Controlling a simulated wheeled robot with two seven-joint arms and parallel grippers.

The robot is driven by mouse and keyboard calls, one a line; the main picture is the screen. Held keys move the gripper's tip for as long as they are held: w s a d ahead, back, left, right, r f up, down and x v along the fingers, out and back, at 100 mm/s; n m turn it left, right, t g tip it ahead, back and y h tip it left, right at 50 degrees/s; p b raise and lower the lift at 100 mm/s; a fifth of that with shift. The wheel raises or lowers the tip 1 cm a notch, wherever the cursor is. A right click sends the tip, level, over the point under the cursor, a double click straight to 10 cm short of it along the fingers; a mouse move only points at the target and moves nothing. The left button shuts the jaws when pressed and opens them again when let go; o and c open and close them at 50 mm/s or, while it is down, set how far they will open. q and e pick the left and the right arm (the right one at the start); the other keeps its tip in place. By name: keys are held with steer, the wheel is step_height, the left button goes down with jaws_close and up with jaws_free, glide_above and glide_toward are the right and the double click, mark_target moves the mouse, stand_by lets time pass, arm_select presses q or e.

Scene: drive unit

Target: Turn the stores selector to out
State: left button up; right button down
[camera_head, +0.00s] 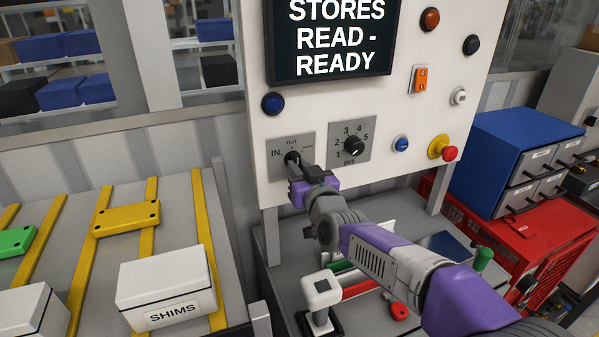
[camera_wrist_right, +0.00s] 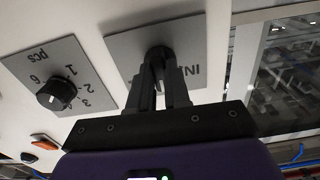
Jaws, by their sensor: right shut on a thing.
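The stores selector is a black knob (camera_wrist_right: 158,54) on a grey plate (camera_head: 277,150) marked IN, OUT and a third small label. The plate is on the white panel below the screen. My right gripper (camera_head: 294,163) is at this knob, its fingers shut on it. In the right wrist view the fingers (camera_wrist_right: 160,85) close around the knob. The gripper covers most of the knob, so its pointer direction cannot be read. The screen (camera_head: 333,40) reads "STORES READ - READY". My left gripper is not in view.
A second knob (camera_head: 354,146), numbered 1 to 5 and up, sits just right. Blue (camera_head: 273,103), red and black buttons, an orange switch (camera_head: 421,79) and a red emergency stop (camera_head: 449,153) share the panel. A SHIMS box (camera_head: 168,285) stands on the bench at left.

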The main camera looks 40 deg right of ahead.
stand_by(0.3)
steer(key=c, duration=1.1)
jaws_free()
steer(key=shift+s, duration=0.1)
steer(key=shift+v, duration=3.7)
